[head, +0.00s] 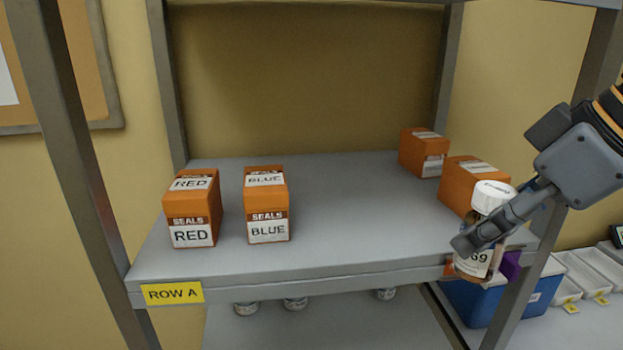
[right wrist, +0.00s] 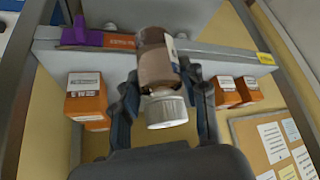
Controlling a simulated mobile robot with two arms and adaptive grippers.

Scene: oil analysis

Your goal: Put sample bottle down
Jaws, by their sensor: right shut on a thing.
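The sample bottle (head: 474,262) has a white cap (head: 492,196), a brown body and a white label ending in 69. My right gripper (head: 470,242) is shut on it at the right front edge of the upper shelf (head: 330,215). The bottle looks roughly upright, with its lower part in front of the shelf edge. In the right wrist view the bottle (right wrist: 157,65) sits between the two fingers, cap toward the camera. I cannot tell whether it touches the shelf. My left gripper is not in view.
Orange seal boxes marked RED (head: 192,210) and BLUE (head: 267,205) stand at the shelf's left. Two more orange boxes (head: 423,150) (head: 460,180) stand at its right. The shelf middle is clear. Rack posts (head: 75,150) frame it. A blue bin (head: 480,300) and white trays (head: 590,275) are lower right.

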